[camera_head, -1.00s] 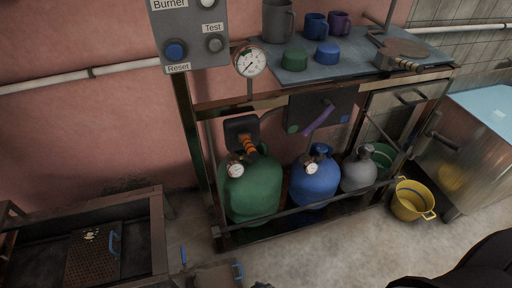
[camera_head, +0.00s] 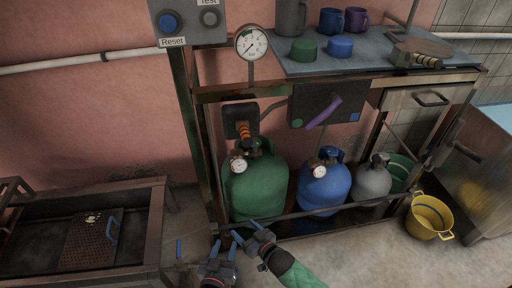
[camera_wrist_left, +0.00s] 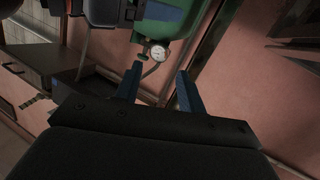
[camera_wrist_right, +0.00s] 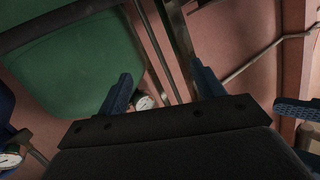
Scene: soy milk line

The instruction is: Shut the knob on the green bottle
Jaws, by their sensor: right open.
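The green bottle (camera_head: 256,190) stands upright on the lower shelf of the rack. A small round gauge (camera_head: 238,165) sits at its upper left, and an orange-striped piece (camera_head: 243,130) runs from its top to a black box. The knob is too small and dark to make out clearly at the bottle's top. My left gripper (camera_head: 224,249) is open and empty, low in front of the bottle. In the left wrist view a gauge (camera_wrist_left: 155,51) shows beyond its fingers. My right gripper (camera_head: 245,232) is open and empty beside it, below the bottle's front, with the green bottle filling its wrist view's upper left.
A blue bottle (camera_head: 322,188) and a grey bottle (camera_head: 371,185) stand to the right. A rail (camera_head: 340,212) crosses in front of the bottles. A black box with a purple lever (camera_head: 323,113) hangs above. A yellow bucket (camera_head: 428,217) is on the floor at right.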

